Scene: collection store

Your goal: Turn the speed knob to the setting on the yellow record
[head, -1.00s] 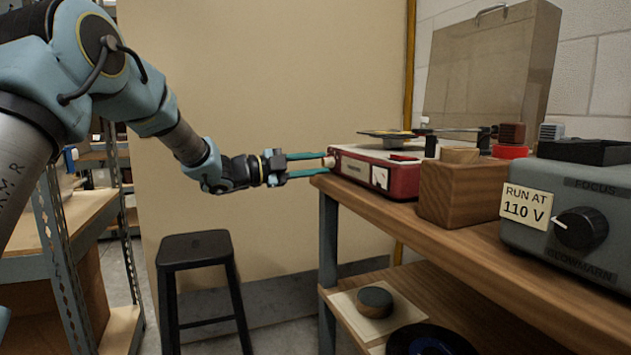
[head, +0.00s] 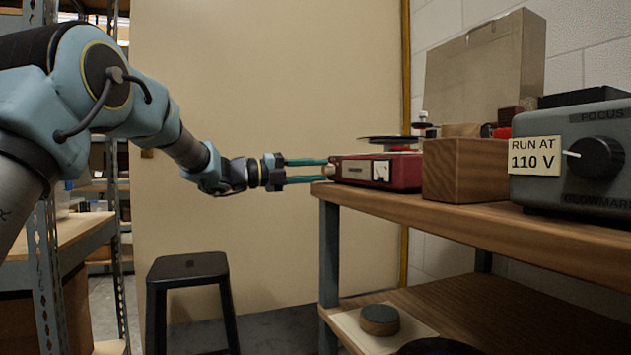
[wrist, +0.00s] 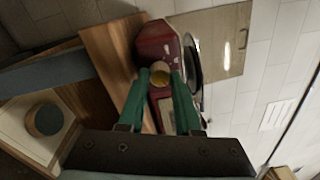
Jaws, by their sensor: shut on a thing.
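The red record player (head: 377,172) sits at the left end of the wooden bench top, with a dark disc (head: 390,138) on it. A small pale knob (head: 329,171) sticks out of its left end. My gripper (head: 326,170), with green fingers, reaches in level from the left and is shut on this knob. In the wrist view the round knob (wrist: 160,75) sits between the two fingertips. Its marks and setting cannot be read. I cannot make out a yellow record in these frames.
A wooden block (head: 465,170) and a grey device (head: 570,160) marked "RUN AT 110 V" stand right of the player. The lower shelf holds a round dark-topped piece (head: 380,320). A black stool (head: 188,270) stands below my arm.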

